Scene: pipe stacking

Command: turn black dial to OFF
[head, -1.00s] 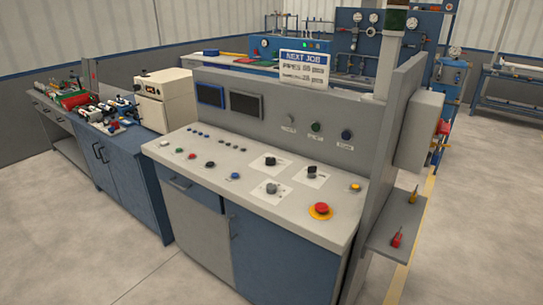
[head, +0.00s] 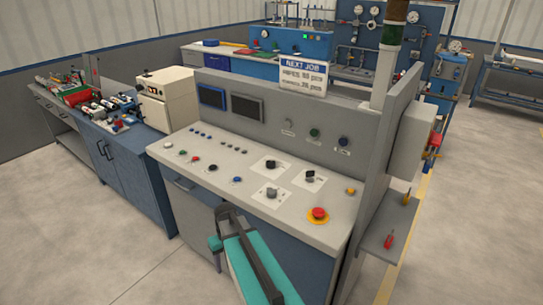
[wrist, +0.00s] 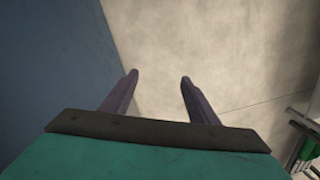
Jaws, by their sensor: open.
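In the head view a teal part of my arm is low in front of the console.
A red mushroom button (head: 318,214) on a yellow ring sits at the console's front right. Several small buttons cover the left. An upright panel (head: 365,150) with screens stands behind, and a grey post (head: 385,80) rises at right. The floor in front is clear.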

